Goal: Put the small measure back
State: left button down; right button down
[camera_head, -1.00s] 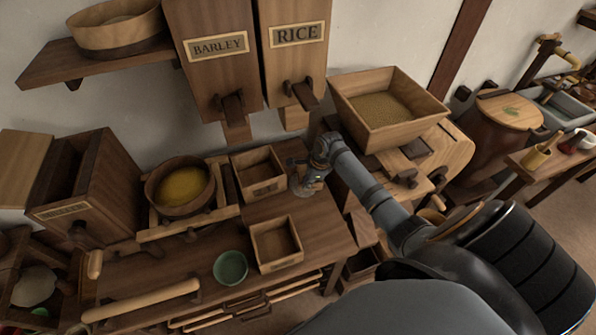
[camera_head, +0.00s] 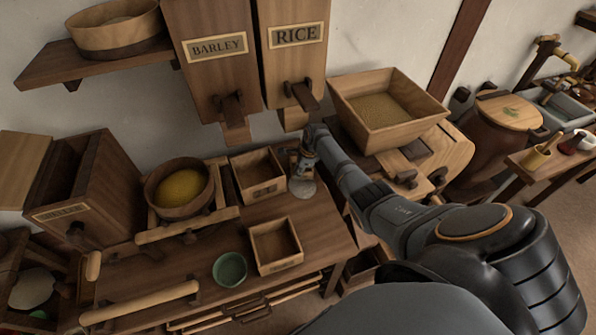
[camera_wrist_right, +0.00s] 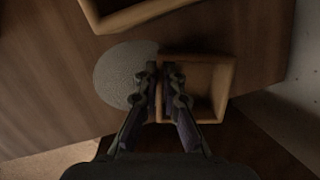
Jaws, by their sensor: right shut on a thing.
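Two small square wooden measures stand on the bench, one at the back (camera_head: 243,188) and one in front (camera_head: 277,266); their front labels are too small to read. My right gripper (camera_head: 301,170) is at the right side of the back measure, above a grey round disc (camera_head: 303,187). The fingers hide the exact grip. Both measures look empty. My left gripper is not in view.
A green bowl (camera_head: 230,268) stands beside the front measure. A round tub of yellow grain (camera_head: 160,205) sits in a wooden frame at left. BARLEY (camera_head: 213,75) and RICE (camera_head: 280,70) bins hang above. A large grain hopper (camera_head: 400,137) stands right of the gripper.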

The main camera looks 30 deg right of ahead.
jog(key=c, duration=1.5)
grip_release()
jog(key=shift+f, duration=0.1)
jog(key=shift+f+b, duration=0.15)
jog(key=shift+b, duration=0.5)
jog(key=v, duration=0.5)
jog(key=p+v, duration=0.1)
jog(key=v, duration=0.4)
jog(key=shift+s+a+r, duration=0.2)
jog(key=shift+r, duration=0.05)
